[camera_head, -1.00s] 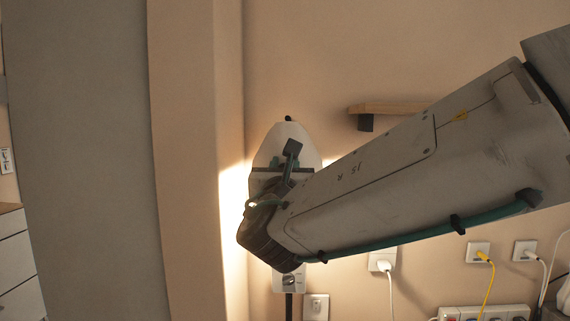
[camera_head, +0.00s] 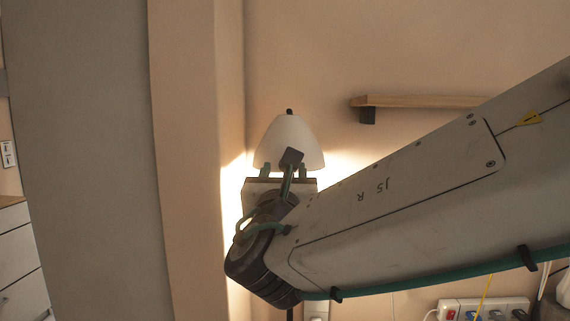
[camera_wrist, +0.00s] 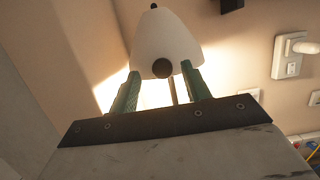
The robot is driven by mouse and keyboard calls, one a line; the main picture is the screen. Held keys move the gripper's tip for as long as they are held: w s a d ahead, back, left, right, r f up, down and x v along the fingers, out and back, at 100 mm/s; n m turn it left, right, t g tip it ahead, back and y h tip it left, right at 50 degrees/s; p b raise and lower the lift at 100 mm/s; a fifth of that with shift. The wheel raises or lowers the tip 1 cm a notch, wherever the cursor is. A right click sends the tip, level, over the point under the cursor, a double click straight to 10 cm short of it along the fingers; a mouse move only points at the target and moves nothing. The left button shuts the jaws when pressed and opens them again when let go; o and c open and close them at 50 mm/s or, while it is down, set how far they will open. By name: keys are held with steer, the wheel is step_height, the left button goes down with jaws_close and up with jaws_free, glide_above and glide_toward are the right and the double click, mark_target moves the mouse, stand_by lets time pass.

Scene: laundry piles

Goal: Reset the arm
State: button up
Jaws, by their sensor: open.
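My arm (camera_head: 400,200) reaches in from the right of the head view, with its dark wrist joint at lower centre. My gripper (camera_head: 284,169) is at its end, in front of the white lamp shade. In the wrist view my gripper (camera_wrist: 160,70) has two green fingers spread apart. Nothing is held between them. The lamp (camera_wrist: 165,38) shows behind and between the fingertips; I cannot tell how near it is. In the head view the lamp's shade (camera_head: 289,138) rises above the gripper, and the wrist hides most of its lower part.
A wooden wall shelf (camera_head: 425,101) is behind and above the arm. A power strip (camera_head: 484,307) with plugs and cords is at lower right. A wall corner (camera_head: 190,160) stands left of the gripper. A drawer unit (camera_head: 20,265) is at far left.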

steer(key=shift+v, duration=0.75)
steer(key=s+d+f+m+g+h, duration=0.4)
steer(key=d+f+m+g, duration=0.3)
steer(key=d+m, duration=0.25)
steer(key=s+d+f+m+g+h, duration=0.35)
steer(key=d+f+m+g, duration=0.25)
steer(key=d+f+m, duration=0.4)
steer(key=s+d+f+m+g+y, duration=0.1)
steer(key=s+d+m+g+y, duration=0.2)
steer(key=s+m, duration=0.5)
steer(key=s+d+f+m+g+y, duration=0.2)
steer(key=s+m+y, duration=0.4)
steer(key=s, duration=0.3)
steer(key=shift+d+m+g, duration=0.8)
steer(key=shift+d+m, duration=0.05)
steer(key=shift+d, duration=0.05)
